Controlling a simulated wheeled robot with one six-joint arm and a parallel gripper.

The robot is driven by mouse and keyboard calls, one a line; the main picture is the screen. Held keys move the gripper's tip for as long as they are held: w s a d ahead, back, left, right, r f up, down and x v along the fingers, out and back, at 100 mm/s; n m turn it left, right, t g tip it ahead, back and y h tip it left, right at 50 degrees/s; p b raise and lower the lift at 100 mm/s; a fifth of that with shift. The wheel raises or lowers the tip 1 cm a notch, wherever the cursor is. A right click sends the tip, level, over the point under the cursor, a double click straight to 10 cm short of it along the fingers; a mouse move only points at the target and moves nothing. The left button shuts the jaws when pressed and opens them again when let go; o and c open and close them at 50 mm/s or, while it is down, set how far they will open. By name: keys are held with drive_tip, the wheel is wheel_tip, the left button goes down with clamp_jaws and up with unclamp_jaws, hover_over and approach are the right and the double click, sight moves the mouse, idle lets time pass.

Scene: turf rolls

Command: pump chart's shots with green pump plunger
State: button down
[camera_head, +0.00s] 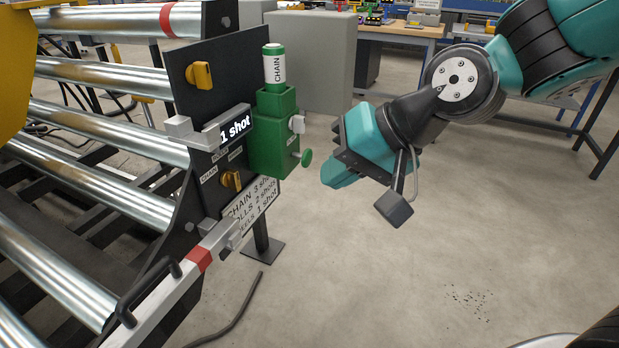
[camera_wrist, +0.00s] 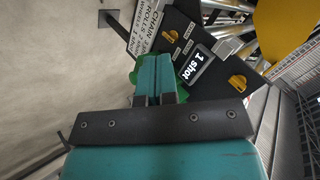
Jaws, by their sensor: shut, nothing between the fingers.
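The green pump (camera_head: 275,130) is mounted on a dark panel (camera_head: 195,120) and carries a green-capped cartridge (camera_head: 274,68) labelled CHAIN. Its round green plunger (camera_head: 306,158) sticks out on the right side. The display (camera_head: 235,128) reads "1 shot"; it also shows in the wrist view (camera_wrist: 198,65). My gripper (camera_head: 328,180) is shut and empty, just right of the plunger with a small gap. In the wrist view, my gripper (camera_wrist: 155,58) hides the plunger and most of the pump.
A yellow selector knob (camera_head: 232,182) with small labels sits low on the panel, and another yellow knob (camera_head: 203,75) sits higher. Steel rollers (camera_head: 100,130) lie to the left. A grey cabinet (camera_head: 312,60) stands behind.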

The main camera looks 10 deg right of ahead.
drive_tip(key=w+d+f+m+t+b, duration=0.2)
drive_tip(key=w+f+m+t+b, duration=0.3)
drive_tip(key=w, duration=0.3)
drive_tip(key=w+d+f+m+t+b, duration=0.25)
drive_tip(key=w+f+m+b, duration=0.25)
drive_tip(key=w+f+m, duration=0.25)
drive_tip(key=w+d+f+m+t+h+b, duration=0.4)
drive_tip(key=w+d+f+m+t+b, duration=0.1)
drive_tip(key=m, duration=0.6)
drive_tip(key=w+d+t, duration=0.1)
drive_tip(key=w+d, duration=0.1)
drive_tip(key=d, duration=0.1)
drive_tip(key=shift+d+f+h, duration=0.3)
drive_tip(key=shift+f, duration=0.05)
drive_tip(key=shift+w+r+t, duration=0.1)
drive_tip(key=shift+t, duration=0.15)
